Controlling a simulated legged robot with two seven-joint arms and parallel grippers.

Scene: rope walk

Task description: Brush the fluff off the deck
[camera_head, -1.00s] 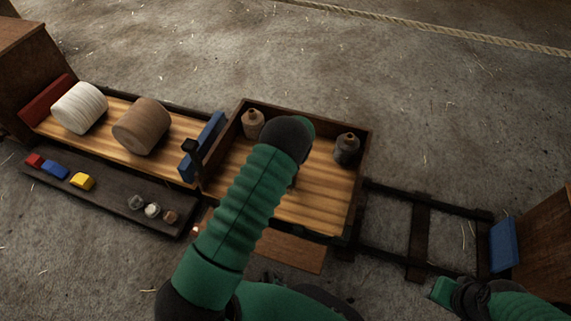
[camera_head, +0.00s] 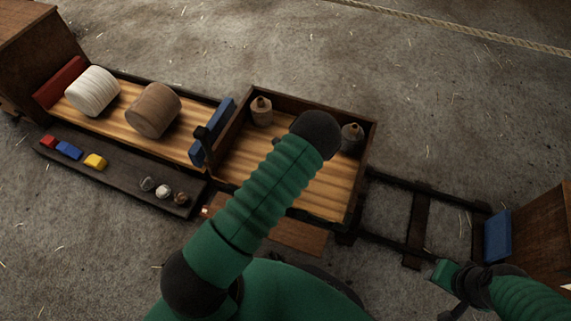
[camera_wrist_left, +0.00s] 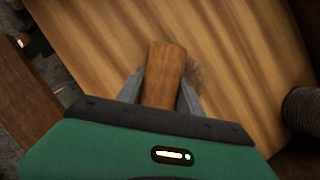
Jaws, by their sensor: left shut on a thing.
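The deck (camera_head: 240,150) is the striped wooden floor of a low-walled cart in the head view. It fills most of the left wrist view (camera_wrist_left: 240,60). My left gripper (camera_wrist_left: 161,82) is shut on a brown wooden handle (camera_wrist_left: 163,70), held over the deck. In the head view my own arm hides this gripper and the handle. A dark fuzzy patch (camera_wrist_left: 194,74) shows beside the handle; I cannot tell whether it is bristles or fluff. My right gripper (camera_head: 441,271) is at the lower right, beside the rails; its jaws are not clear.
Two small jars, one tan (camera_head: 261,110) and one dark (camera_head: 352,137), stand at the deck's far side. A second cart carries a white spool (camera_head: 93,91) and a brown spool (camera_head: 153,110). Rails (camera_head: 420,215) run right to a blue-fronted wooden block (camera_head: 497,236).

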